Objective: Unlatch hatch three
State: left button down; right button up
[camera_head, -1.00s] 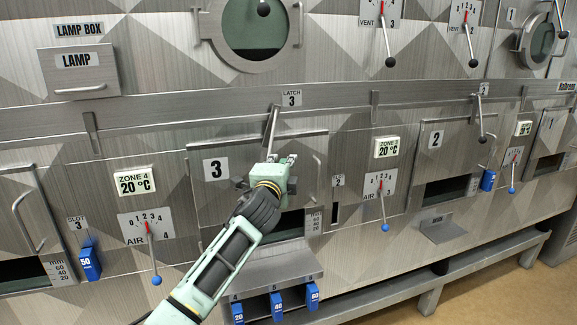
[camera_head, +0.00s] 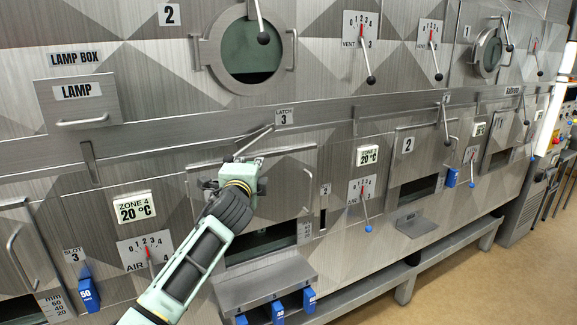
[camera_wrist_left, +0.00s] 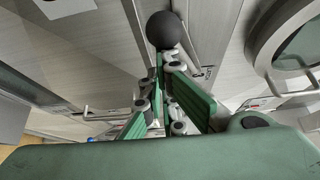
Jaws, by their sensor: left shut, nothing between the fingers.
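The latch 3 lever (camera_head: 254,142) is a thin metal bar beside the "LATCH 3" label (camera_head: 283,117). It slants down-left from the label, and its lower end meets my left gripper (camera_head: 241,162). Hatch three (camera_head: 292,180) is a grey metal panel below, partly hidden by my left arm; its number plate is covered. In the left wrist view the shut green fingers (camera_wrist_left: 162,65) point at a dark ball knob (camera_wrist_left: 164,30) just beyond the tips. I cannot tell whether they touch it. The fingers hold nothing. My right gripper is out of view.
A zone 4 display (camera_head: 134,208) and an air lever (camera_head: 150,255) are left of the hatch. A metal shelf (camera_head: 262,285) with blue tags juts out below. A round window (camera_head: 250,50) is above. Open floor (camera_head: 480,270) lies at right.

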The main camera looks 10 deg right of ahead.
aim_at(244, 150)
pick_arm(q)
jog(key=shift+s+a+r+m+g+y+p, duration=0.1)
jog(key=shift+a+r+m+g+y+p, duration=0.25)
jog(key=shift+r+m+p, duration=0.4)
jog(key=shift+s+a+r+m+g+y+p, duration=0.15)
jog(key=shift+a+r+m+g+p, duration=0.35)
jog(key=shift+r+p, duration=0.35)
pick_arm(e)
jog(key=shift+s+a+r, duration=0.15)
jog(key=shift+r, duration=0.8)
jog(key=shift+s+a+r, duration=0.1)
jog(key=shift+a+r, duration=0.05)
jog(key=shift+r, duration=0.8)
pick_arm(q)
jog(key=shift+w+r, duration=0.1)
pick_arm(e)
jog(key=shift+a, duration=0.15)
